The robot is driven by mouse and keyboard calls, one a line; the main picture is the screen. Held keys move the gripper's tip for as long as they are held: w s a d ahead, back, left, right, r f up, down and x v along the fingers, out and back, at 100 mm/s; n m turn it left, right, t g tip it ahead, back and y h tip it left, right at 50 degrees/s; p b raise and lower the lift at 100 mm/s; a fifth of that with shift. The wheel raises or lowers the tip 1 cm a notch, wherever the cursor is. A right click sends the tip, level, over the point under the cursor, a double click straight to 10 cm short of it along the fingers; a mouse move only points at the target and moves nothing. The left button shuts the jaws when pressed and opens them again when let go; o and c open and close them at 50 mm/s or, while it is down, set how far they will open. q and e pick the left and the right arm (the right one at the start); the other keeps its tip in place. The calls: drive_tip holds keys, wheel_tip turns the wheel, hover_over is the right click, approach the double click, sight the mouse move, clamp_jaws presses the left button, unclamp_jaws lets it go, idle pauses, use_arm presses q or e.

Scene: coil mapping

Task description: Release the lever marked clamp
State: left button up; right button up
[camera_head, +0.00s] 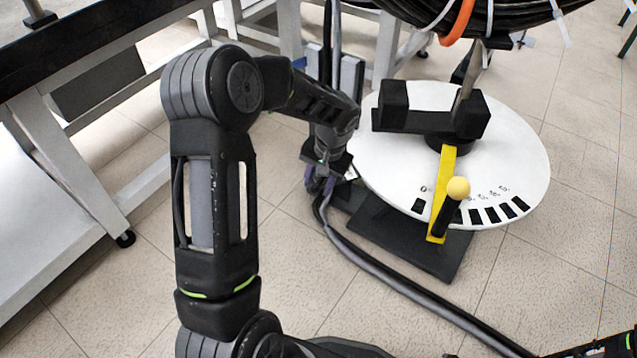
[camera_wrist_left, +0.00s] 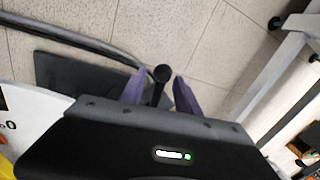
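A black lever (camera_wrist_left: 161,74) with a round end shows in the left wrist view, between the purple fingers of my left gripper (camera_wrist_left: 159,80). The fingers stand apart on either side of it, with a visible gap on the right side. In the head view my left gripper (camera_head: 322,183) points down at the left edge of a white round dial (camera_head: 385,185). The lever cannot be made out clearly there. No clamp marking is readable in either view. My right gripper is not seen.
The dial carries a yellow bar (camera_head: 447,165), a black handle with a pale yellow ball (camera_head: 458,188) and a black bracket (camera_head: 425,121). A dark base plate (camera_head: 440,255) lies below. Thick cables hang at top right. A grey-framed table (camera_head: 65,165) stands left.

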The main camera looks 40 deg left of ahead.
use_arm(q)
drive_tip(key=shift+c, duration=0.6)
clamp_jaws()
idle(0.8)
